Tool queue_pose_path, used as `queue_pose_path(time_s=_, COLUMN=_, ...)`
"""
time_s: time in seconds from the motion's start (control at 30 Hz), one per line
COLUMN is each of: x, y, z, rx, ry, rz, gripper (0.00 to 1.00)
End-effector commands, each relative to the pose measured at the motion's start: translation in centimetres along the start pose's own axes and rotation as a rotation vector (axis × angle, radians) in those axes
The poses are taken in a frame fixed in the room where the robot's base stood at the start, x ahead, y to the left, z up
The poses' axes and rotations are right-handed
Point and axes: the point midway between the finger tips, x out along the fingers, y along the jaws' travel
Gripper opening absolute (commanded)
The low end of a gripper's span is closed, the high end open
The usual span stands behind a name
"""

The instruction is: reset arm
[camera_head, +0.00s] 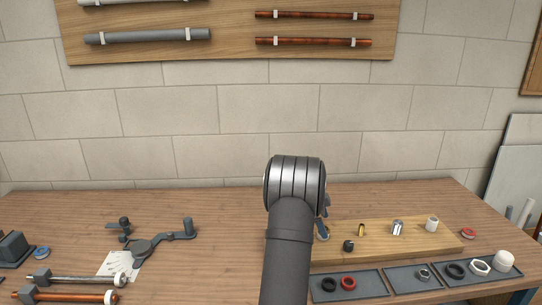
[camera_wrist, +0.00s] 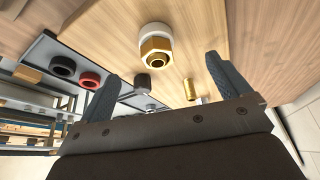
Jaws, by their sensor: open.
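My gripper shows in the wrist view (camera_wrist: 162,67) with its two blue-grey fingers wide apart and nothing held between them. In the head view my arm rises at the centre and hides most of the gripper; only a bit of it shows at the right of the wrist. In the wrist view a brass hex fitting with a white collar (camera_wrist: 155,45) is on the wooden board (camera_wrist: 100,22), beyond the gap between the fingertips. A brass cylinder (camera_wrist: 190,90) and a dark fitting (camera_wrist: 142,82) are also on the board.
The board (camera_head: 375,247) also bears a chrome fitting (camera_head: 397,228) and a white fitting (camera_head: 432,224). Dark trays (camera_head: 375,284) with rings and nuts line the front. A grey clamp-like tool (camera_head: 140,248) and pipes (camera_head: 75,297) lie left. The back left of the table is clear.

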Motion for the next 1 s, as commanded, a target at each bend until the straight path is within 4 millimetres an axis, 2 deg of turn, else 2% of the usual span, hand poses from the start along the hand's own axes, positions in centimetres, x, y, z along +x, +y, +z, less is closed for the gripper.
queue_pose_path(time_s=0.1, x=2.2, y=0.1, z=0.9, rx=-0.004, ry=0.000, rz=0.002, gripper=0.94)
queue_pose_path(time_s=0.5, x=1.8, y=0.2, z=0.7, rx=-0.261, ry=-0.001, rz=-0.108, gripper=0.94)
queue_pose_path(time_s=1.0, x=1.8, y=0.2, z=0.7, rx=-0.286, ry=0.000, rz=-0.118, gripper=0.94)
